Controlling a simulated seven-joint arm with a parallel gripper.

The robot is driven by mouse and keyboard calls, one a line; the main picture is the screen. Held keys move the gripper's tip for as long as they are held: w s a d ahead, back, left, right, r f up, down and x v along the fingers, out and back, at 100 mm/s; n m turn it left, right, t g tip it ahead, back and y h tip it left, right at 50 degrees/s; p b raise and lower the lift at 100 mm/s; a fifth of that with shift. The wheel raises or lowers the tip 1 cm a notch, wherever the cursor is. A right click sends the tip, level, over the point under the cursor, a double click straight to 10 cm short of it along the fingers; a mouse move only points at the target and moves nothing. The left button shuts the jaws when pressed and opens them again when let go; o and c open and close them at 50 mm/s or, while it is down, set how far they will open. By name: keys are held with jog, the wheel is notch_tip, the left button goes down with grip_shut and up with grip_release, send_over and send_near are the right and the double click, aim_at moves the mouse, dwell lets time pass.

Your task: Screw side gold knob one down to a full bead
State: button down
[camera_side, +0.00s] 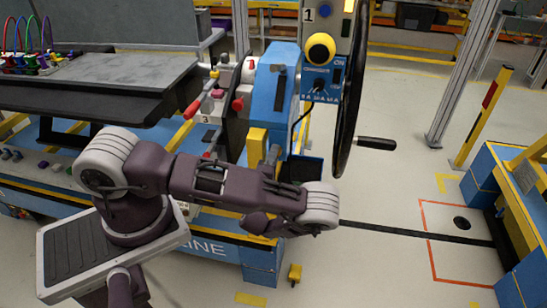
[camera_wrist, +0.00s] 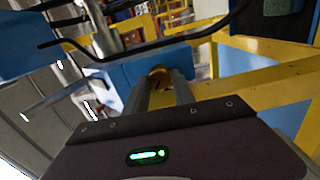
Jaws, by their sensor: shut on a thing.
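In the wrist view a gold knob (camera_wrist: 159,74) shows at the ends of the two grey fingers of my gripper (camera_wrist: 165,88), against a blue panel (camera_wrist: 118,80). My gripper is shut on this knob. The fingers hide most of it, so its thread and how deep it sits cannot be seen. In the side view my gripper (camera_side: 272,160) is small and partly hidden by my arm, close to the blue dashboard module (camera_side: 268,85) and a yellow block (camera_side: 257,146). The knob cannot be made out there.
A large black wheel (camera_side: 352,95) with a black handle (camera_side: 377,143) stands right of the module. Red-tipped levers (camera_side: 195,108) are to its left. In the wrist view a dark bent bar (camera_wrist: 150,48) crosses above the fingers, and yellow frame bars (camera_wrist: 265,80) lie right.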

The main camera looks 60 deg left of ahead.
jog(key=m, duration=0.6)
jog(key=shift+m, duration=0.4)
dwell(0.4)
jog(key=c, duration=1.1)
grip_release()
jog(key=shift+o, duration=0.2)
jog(key=v, duration=0.7)
jog(key=shift+s+r, duration=0.1)
jog(key=shift+r, duration=0.05)
